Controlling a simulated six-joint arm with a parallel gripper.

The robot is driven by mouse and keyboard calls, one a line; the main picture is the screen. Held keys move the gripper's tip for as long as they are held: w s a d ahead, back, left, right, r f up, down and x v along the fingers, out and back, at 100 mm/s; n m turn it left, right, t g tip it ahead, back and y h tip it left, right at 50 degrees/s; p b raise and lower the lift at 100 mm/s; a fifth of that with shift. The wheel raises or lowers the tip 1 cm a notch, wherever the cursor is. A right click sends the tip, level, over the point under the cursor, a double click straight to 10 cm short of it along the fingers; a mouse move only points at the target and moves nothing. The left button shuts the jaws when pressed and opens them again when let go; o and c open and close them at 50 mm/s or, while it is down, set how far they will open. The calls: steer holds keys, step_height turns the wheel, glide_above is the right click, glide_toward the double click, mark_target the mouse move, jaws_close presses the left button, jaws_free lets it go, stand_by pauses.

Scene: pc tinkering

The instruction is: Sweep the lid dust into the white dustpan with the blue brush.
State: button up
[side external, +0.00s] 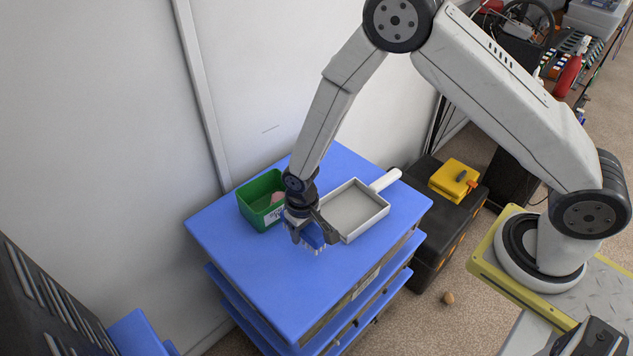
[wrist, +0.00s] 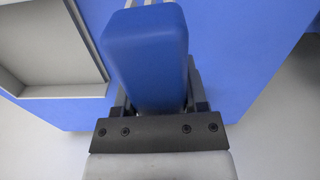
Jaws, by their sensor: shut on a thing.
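The blue brush (side external: 312,236) is in my gripper (side external: 309,226), low over the blue lid (side external: 270,285), with its pale bristles pointing down. The side view does not clearly show whether the bristles touch the lid. In the wrist view the brush's blue back (wrist: 147,58) fills the space between the fingers of my gripper (wrist: 155,95), which is shut on it. The white dustpan (side external: 357,210) lies on the lid just right of the brush, its handle pointing to the back right. Its tray also shows at the upper left of the wrist view (wrist: 50,91). I cannot make out any dust.
A green bin (side external: 262,212) with something pinkish inside stands on the lid, left of the brush and close to my gripper. A wall (side external: 110,120) rises behind the lid. A dark case (side external: 437,215) with a yellow box (side external: 455,178) stands to the right. The lid's front is clear.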

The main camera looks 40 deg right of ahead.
step_height(320, 180, down, 3)
steer(key=shift+r, duration=0.15)
steer(key=shift+w+r, duration=0.1)
steer(key=shift+w, duration=1.05)
steer(key=shift+f, duration=0.35)
steer(key=shift+f, duration=0.3)
steer(key=shift+s+r, duration=0.1)
steer(key=shift+s, duration=1.1)
steer(key=shift+w, duration=0.1)
steer(key=shift+w, duration=1.15)
